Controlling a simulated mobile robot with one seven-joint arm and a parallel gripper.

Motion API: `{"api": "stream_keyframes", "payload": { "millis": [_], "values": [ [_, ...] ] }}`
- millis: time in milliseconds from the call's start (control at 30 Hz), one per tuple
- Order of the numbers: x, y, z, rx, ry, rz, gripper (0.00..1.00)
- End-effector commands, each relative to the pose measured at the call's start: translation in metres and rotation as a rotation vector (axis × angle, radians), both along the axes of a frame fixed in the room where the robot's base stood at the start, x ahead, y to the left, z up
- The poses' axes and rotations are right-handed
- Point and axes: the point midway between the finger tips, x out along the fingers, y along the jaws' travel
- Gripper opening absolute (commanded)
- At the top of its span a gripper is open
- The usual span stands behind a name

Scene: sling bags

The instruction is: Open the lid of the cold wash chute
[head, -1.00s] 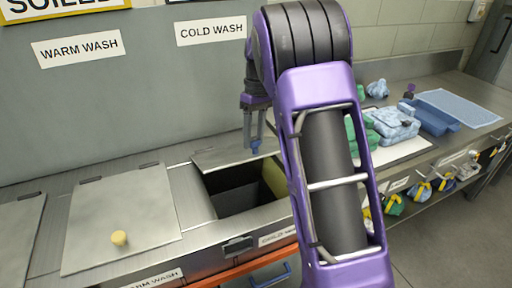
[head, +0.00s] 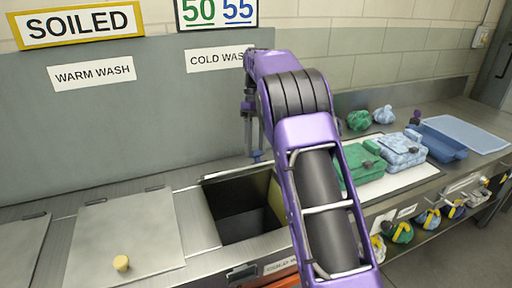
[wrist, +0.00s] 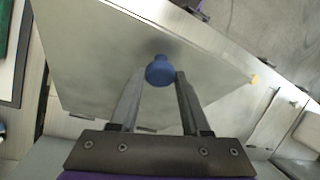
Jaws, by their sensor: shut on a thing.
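The cold wash chute lid (head: 228,173) is raised off its opening (head: 242,215) and appears as a thin, nearly edge-on plate at the back of it. The lid's grey face (wrist: 105,62) fills much of the wrist view. Its blue knob (wrist: 160,70) sits between the fingertips of my gripper (wrist: 158,84), which is shut on it. In the head view my gripper (head: 252,140) is above the back of the opening, with the blue knob (head: 257,155) at its tips. My arm hides the opening's right side.
The closed warm wash lid (head: 125,240) with a yellow knob (head: 121,263) lies to the left. A wall stands behind the chutes.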

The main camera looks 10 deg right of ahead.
Motion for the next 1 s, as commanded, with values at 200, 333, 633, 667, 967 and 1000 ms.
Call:
{"api": "stream_keyframes", "payload": {
  "millis": [200,333,633,667,967,1000],
  "values": [
    [0.001,0.0,0.0011,0.001,-0.007,0.0,0.48],
    [0.0007,0.0,0.0009,0.001,-0.005,0.0,0.72],
    [0.0003,0.0001,0.0002,0.0,-0.002,0.0,0.76],
    [0.0002,0.0001,0.0001,0.0,-0.002,0.0,0.76],
    [-0.0038,-0.0006,-0.0022,0.004,-0.016,-0.001,0.76],
    [-0.0054,-0.0008,-0.0035,0.004,-0.022,0.0,0.76]
  ]
}}
